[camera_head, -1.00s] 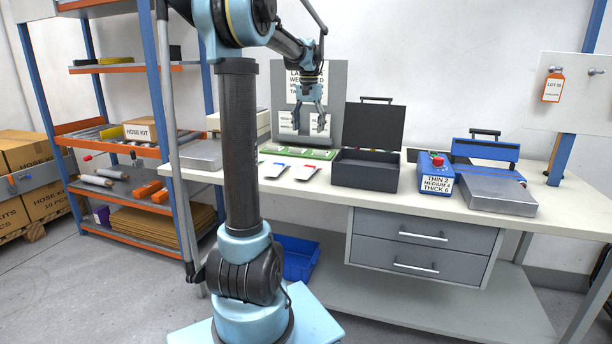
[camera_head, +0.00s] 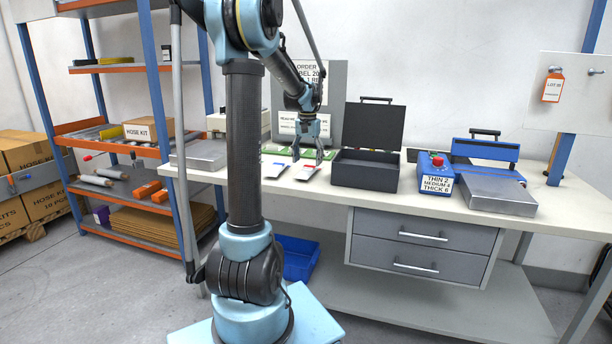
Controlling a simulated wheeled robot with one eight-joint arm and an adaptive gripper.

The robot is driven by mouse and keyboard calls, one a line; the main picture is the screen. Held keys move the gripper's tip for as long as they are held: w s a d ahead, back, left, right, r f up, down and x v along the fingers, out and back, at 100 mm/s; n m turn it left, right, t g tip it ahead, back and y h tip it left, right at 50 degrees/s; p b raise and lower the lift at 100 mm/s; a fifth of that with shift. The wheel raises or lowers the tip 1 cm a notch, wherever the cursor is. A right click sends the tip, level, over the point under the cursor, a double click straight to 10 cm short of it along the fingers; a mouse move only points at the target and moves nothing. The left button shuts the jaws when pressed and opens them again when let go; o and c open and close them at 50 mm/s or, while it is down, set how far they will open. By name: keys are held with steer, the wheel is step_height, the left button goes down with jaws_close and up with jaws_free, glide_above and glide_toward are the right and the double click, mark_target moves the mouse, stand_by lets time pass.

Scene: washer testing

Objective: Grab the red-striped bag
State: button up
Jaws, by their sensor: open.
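The red-striped bag (camera_head: 307,173) is a small white packet with a red stripe at its far end. It lies flat on the white workbench (camera_head: 340,198), left of the open dark case. A similar bag with a blue stripe (camera_head: 274,170) lies just left of it. My gripper (camera_head: 308,158) points down with its fingers apart, over the far end of the red-striped bag. It partly hides the stripe. I cannot tell whether the fingertips touch the bag. Nothing shows between the fingers.
The open dark case (camera_head: 364,170) stands close to the right of the bags. Beyond it are a blue control box (camera_head: 436,172) and a metal scale plate (camera_head: 497,195). A metal plate (camera_head: 203,155) sits at left. A board with papers (camera_head: 338,85) stands behind.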

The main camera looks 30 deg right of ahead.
mark_target(307, 169)
step_height(307, 169, down, 4)
steer(key=shift+a+f, duration=0.1)
steer(key=shift+a, duration=0.05)
steer(key=c, duration=1.2)
